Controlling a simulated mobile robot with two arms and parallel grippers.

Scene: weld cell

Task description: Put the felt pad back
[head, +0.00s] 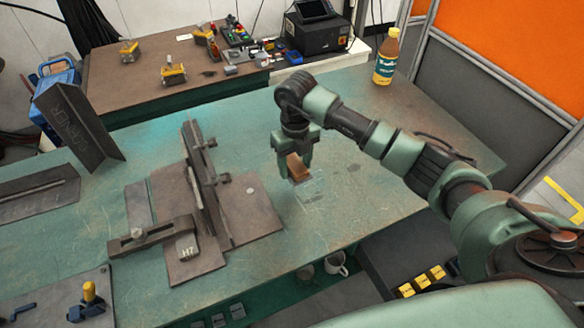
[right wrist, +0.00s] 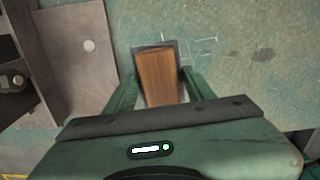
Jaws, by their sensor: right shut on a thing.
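The felt pad appears to be the brown, wood-backed block (head: 299,168) with a dark grey edge in the middle of the green table. My right gripper (head: 295,165) points down and is shut on it. In the right wrist view the block (right wrist: 160,78) sits between the two fingers of the gripper (right wrist: 160,95), its dark edge showing at the far end and right side. Thin pale marks (head: 312,188) are on the tabletop beside and beneath it. I cannot tell whether the pad touches the table. My left gripper is not in view.
A steel fixture with an upright plate (head: 203,175) and a clamp (head: 150,238) stands left of my right gripper. A bottle (head: 386,57) stands at the back right. The green table (head: 370,200) is clear right of the pad. A brown bench (head: 120,85) lies behind.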

